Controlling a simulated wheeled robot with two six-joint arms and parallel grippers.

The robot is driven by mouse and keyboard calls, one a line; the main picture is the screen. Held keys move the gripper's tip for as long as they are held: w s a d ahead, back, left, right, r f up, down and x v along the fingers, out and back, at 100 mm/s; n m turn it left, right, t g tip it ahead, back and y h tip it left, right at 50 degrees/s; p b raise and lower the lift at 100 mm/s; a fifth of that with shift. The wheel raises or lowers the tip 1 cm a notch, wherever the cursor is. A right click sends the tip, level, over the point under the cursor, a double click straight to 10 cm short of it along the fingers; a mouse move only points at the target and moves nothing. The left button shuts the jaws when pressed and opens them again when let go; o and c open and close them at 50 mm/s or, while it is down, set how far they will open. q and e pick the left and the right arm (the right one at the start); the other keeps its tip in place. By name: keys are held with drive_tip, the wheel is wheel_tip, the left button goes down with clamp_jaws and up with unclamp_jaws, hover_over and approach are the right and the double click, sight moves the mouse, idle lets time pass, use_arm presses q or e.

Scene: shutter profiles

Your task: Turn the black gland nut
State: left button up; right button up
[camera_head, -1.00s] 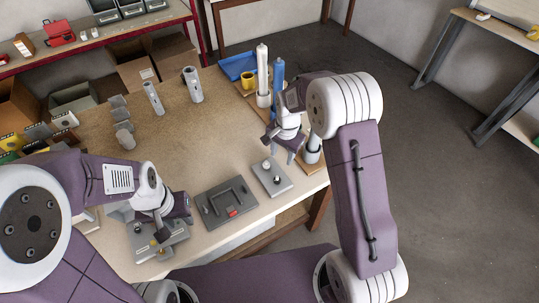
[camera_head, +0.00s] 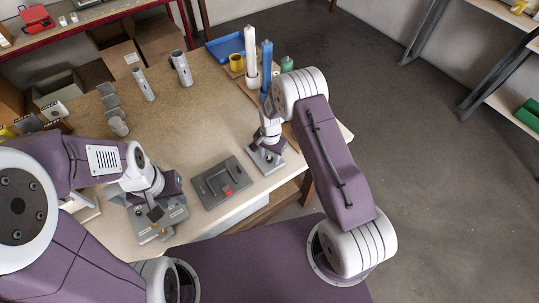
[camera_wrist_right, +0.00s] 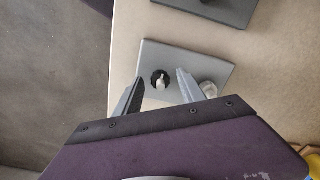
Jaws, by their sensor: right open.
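The black gland nut (camera_wrist_right: 160,80) shows in the right wrist view as a dark ring around a pale stub. It sits on a small grey plate (camera_wrist_right: 156,53). My right gripper (camera_wrist_right: 159,77) is open, with one finger on either side of the nut in that view. I cannot tell whether the fingers touch it. In the head view my right gripper (camera_head: 266,148) is over the small plate (camera_head: 273,167) and hides the nut. My left gripper (camera_head: 157,213) is low over another grey fixture (camera_head: 150,239); its jaws are unclear.
A clear, pale round fitting (camera_wrist_right: 208,89) stands on the same plate beside one finger. A dark grey plate with a handle and a red part (camera_head: 225,183) lies between the grippers. White and blue cylinders (camera_head: 251,57) stand behind my right arm.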

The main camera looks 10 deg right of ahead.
drive_tip(key=shift+w+d+f, duration=0.1)
drive_tip(key=shift+c, duration=0.4)
drive_tip(key=shift+w+d, duration=0.1)
drive_tip(key=shift+w, duration=0.05)
clamp_jaws()
